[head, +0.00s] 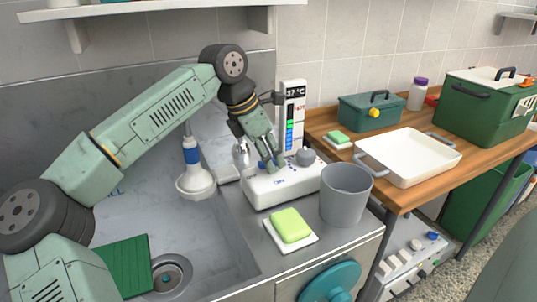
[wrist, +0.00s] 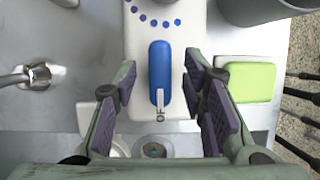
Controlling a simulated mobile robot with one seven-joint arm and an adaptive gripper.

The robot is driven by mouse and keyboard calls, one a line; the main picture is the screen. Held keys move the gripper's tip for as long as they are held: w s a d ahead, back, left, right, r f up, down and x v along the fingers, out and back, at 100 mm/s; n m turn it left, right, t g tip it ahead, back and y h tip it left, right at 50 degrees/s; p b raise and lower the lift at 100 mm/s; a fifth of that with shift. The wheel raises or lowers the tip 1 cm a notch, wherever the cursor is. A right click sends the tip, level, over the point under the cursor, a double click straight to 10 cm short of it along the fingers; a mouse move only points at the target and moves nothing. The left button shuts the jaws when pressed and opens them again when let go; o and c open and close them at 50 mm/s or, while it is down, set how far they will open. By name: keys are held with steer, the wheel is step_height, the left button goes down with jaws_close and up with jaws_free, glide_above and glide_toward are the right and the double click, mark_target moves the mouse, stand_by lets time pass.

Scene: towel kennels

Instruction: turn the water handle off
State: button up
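The water handle is a blue lever (wrist: 160,65) on top of a white control box (wrist: 188,50); its long side runs up and down in the wrist view. An arc of blue dots lies beyond its far end, and a small pale pointer lies over its near end. My gripper (wrist: 160,88) is open, with one dark-padded finger on each side of the lever and visible gaps between. In the head view, my gripper (head: 272,160) is low over the white box (head: 285,187), and its fingers mostly hide the lever. Whether the fingertips touch the box is unclear.
A grey bucket (head: 346,195) and a green soap on a white dish (head: 291,225) stand close right of the box. A temperature display (head: 292,115) rises behind it. A white shower head (head: 196,180) hangs left, above the sink. A metal tap (wrist: 38,77) is left.

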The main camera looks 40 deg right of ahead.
steer(key=v, duration=1.2)
stand_by(0.4)
